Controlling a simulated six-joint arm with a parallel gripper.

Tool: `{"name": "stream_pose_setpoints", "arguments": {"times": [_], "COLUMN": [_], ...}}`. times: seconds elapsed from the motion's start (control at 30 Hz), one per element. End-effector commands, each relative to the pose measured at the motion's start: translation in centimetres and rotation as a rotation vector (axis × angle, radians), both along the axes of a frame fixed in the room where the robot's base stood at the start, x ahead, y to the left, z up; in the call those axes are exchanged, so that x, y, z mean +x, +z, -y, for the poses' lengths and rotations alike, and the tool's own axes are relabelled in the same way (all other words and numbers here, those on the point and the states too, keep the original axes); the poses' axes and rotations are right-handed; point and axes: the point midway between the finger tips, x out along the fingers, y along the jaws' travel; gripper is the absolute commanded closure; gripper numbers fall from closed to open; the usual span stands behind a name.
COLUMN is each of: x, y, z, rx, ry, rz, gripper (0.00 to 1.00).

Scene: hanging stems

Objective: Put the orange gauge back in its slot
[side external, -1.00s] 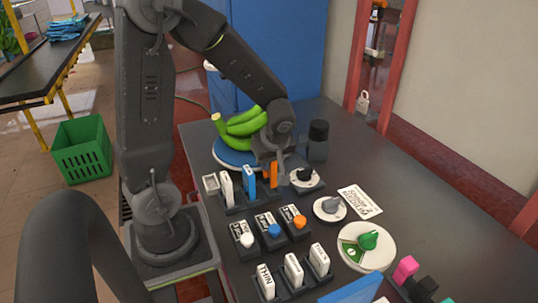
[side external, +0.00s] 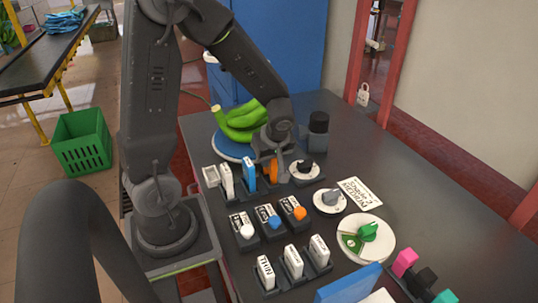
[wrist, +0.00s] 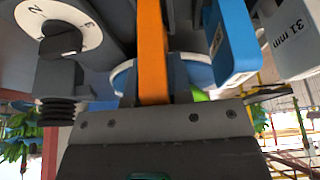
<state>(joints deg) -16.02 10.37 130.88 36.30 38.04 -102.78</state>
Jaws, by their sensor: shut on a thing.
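The orange gauge (side external: 272,170) is at the right end of the back row of gauges in the side external view. My gripper (side external: 279,160) is shut on it, coming from behind. In the wrist view the orange gauge (wrist: 152,50) stands upright between my gripper's fingers (wrist: 152,82). A blue gauge (side external: 249,174) and a white gauge (side external: 226,180) stand to its left in a dark rack (side external: 238,201). My gripper partly covers the orange gauge, and its lower end is hard to see. I cannot tell whether it is fully seated in a slot.
A dial with a black knob (side external: 306,169) is close to the right of my gripper. Green bananas (side external: 240,121) on a blue plate (side external: 230,151) are close behind. Blocks with coloured knobs (side external: 270,222) stand in front.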

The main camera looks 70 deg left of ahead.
Motion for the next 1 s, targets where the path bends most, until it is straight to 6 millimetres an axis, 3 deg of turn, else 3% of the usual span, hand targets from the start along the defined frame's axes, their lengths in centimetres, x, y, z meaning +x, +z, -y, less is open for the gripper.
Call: {"name": "stream_pose_setpoints", "arguments": {"times": [0.5, 0.53, 0.6, 0.8, 1.0], "x": [0.0, 0.0, 0.0, 0.0, 0.0], "y": [-1.5, -1.5, -1.4, -1.4, -1.4], "z": [0.0, 0.0, 0.0, 0.0, 0.0], "rx": [0.000, 0.001, 0.001, 0.000, 0.000], "ry": [-0.002, -0.001, -0.001, 0.000, 0.000], "rz": [-0.001, 0.001, 0.001, 0.000, 0.000], "gripper": [1.00, 0.78, 0.72, 0.52, 0.51]}}
